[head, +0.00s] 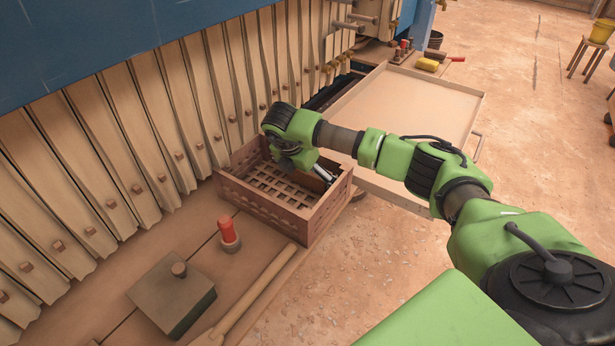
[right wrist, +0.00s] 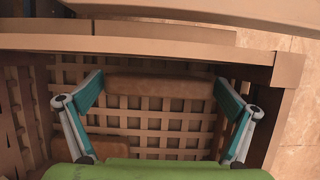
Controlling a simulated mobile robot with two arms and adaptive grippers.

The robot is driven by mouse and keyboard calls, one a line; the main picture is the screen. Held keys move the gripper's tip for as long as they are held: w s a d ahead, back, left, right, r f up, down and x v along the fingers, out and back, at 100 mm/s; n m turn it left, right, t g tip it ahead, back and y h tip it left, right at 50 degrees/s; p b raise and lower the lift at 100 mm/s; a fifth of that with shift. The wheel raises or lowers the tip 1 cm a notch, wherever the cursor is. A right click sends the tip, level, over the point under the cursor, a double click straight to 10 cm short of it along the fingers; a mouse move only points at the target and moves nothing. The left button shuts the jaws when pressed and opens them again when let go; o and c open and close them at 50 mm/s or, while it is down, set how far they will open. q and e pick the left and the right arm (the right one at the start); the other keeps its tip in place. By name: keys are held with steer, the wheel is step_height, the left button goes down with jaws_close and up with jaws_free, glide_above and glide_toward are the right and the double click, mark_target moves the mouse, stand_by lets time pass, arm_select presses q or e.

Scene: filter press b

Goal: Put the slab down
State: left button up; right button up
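The brown slab (right wrist: 160,88) shows in the right wrist view as a short bar spanning between my right fingertips. My right gripper (right wrist: 160,84) has its two teal pads at the slab's two ends, with no clear gap, so it looks shut on it. Behind the slab is the lattice floor of a brown crate (head: 265,206). In the head view my right gripper (head: 318,180) points down inside the crate, at its right part. Whether the slab touches the crate floor cannot be told. My left gripper is not in view.
The crate's walls stand close around the gripper, and the row of press plates (head: 150,130) rises behind. A red-topped peg (head: 228,234), a dark block with a knob (head: 172,295) and a rod (head: 262,290) lie nearer. A wide tray (head: 420,105) stands right of the crate.

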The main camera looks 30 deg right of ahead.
steer(key=shift+a+r+p, duration=0.1)
steer(key=shift+r+p, duration=0.3)
steer(key=shift+r, duration=0.05)
steer(key=p+v, duration=0.7)
steer(key=v, duration=0.4)
steer(key=shift+a, duration=0.1)
